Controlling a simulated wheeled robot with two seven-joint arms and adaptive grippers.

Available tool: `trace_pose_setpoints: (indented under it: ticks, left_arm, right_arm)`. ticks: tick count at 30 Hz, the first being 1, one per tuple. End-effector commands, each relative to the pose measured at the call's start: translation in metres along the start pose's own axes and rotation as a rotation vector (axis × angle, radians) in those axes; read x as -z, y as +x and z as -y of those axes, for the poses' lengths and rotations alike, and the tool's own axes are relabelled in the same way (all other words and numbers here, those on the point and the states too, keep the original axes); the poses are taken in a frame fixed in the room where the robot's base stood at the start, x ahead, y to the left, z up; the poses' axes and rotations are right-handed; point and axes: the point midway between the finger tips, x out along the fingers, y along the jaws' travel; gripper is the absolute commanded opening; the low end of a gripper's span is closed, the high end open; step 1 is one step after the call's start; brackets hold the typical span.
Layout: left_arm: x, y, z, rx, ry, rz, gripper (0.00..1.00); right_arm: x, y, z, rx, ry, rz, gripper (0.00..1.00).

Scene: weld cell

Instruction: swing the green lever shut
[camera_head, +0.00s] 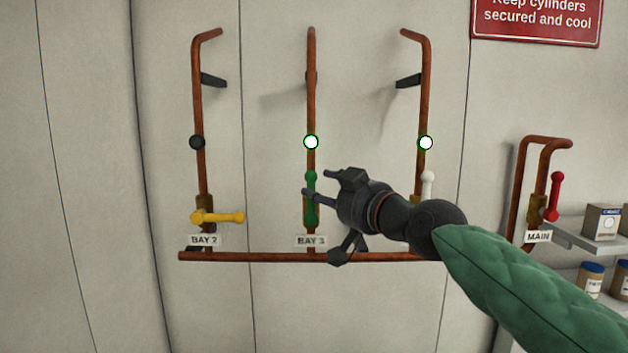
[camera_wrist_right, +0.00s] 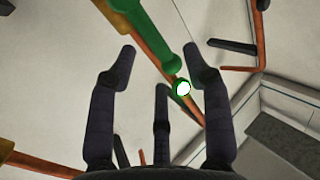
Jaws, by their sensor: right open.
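The green lever (camera_head: 311,197) stands upright, in line with the middle copper pipe above the BAY 3 label (camera_head: 311,240). In the right wrist view the green lever (camera_wrist_right: 157,42) runs from the top edge down between the spread fingers. My right gripper (camera_head: 325,183) is open and empty. In the head view it reaches in from the right, its fingertips beside the lever; whether they touch it I cannot tell. A green-rimmed white indicator (camera_head: 311,142) sits on the pipe above the lever. My left gripper is not in view.
The yellow lever (camera_head: 219,217) at BAY 2 lies horizontal, pointing right. A white lever (camera_head: 428,186) stands upright on the right pipe, just behind my arm. A red lever (camera_head: 555,195) stands upright at MAIN. A horizontal copper pipe (camera_head: 240,256) runs below.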

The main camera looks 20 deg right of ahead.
Motion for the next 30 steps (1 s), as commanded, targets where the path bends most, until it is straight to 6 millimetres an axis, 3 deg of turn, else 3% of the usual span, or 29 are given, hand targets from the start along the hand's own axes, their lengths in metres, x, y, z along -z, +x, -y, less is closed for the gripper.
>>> trace_pose_setpoints:
  ticks: [3,9,20,25,30]
  left_arm:
    - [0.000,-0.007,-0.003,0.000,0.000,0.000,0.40]
    - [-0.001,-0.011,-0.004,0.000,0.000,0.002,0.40]
    - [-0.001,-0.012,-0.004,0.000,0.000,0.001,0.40]
    - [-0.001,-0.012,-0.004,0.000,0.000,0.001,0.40]
    - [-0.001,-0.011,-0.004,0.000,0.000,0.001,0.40]
  right_arm:
    - [0.003,0.018,-0.001,-0.002,0.001,-0.002,0.50]
    - [0.002,0.035,-0.001,-0.003,0.001,-0.003,0.50]
    - [0.001,0.039,-0.001,-0.003,0.000,-0.004,0.50]
    - [0.001,0.039,-0.001,-0.002,0.000,-0.003,0.02]
    - [0.000,0.039,0.000,-0.001,0.000,-0.002,0.00]
